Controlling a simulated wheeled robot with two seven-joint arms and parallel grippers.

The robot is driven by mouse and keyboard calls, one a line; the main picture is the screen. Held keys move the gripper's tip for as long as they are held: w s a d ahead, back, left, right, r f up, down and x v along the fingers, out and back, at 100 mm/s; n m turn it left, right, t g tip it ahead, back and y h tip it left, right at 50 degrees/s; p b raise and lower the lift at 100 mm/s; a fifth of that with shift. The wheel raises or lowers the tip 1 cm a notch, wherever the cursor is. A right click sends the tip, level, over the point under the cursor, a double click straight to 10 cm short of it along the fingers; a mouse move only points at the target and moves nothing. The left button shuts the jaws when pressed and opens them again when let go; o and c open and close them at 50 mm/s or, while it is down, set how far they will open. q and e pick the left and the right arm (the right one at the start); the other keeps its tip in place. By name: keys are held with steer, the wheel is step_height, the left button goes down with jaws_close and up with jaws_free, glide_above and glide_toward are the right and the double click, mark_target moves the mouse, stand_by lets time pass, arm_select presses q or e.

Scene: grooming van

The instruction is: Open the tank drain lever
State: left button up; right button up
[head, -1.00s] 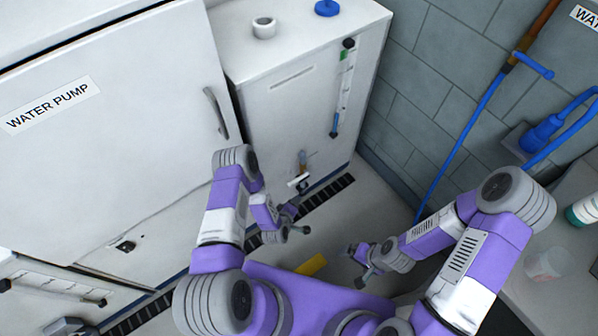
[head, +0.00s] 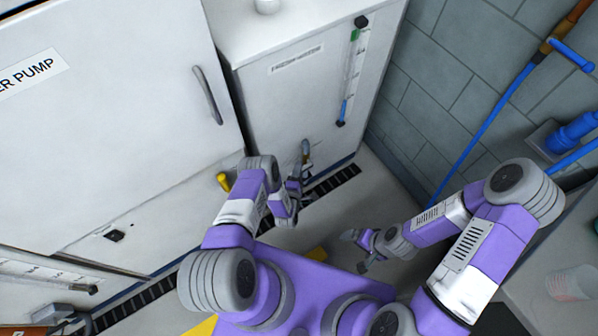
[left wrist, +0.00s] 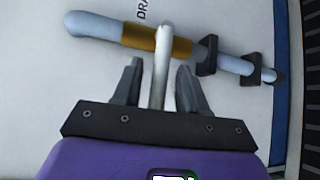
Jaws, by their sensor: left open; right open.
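The white tank (head: 290,100) stands against the back wall, with its drain pipe and brass valve (head: 305,152) low on the front. In the left wrist view the brass valve body (left wrist: 158,40) sits on a pale blue pipe (left wrist: 98,27). The pale drain lever (left wrist: 162,70) runs from it back between my left fingers. My left gripper (left wrist: 158,82) is open around the lever, with gaps visible on both sides. In the head view my left gripper (head: 294,190) is just below the valve and partly covers it. My right gripper (head: 357,252) is open and empty over the floor.
A white cabinet labelled as a pump (head: 120,130) stands left of the tank. A floor grate (head: 335,182) runs below the tank. A blue hose (head: 480,130) hangs on the tiled wall at right. A counter with a clear cup (head: 568,283) is at far right.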

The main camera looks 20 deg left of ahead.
arm_select(q)
steer(key=shift+w, duration=0.25)
jaws_close()
stand_by(0.3)
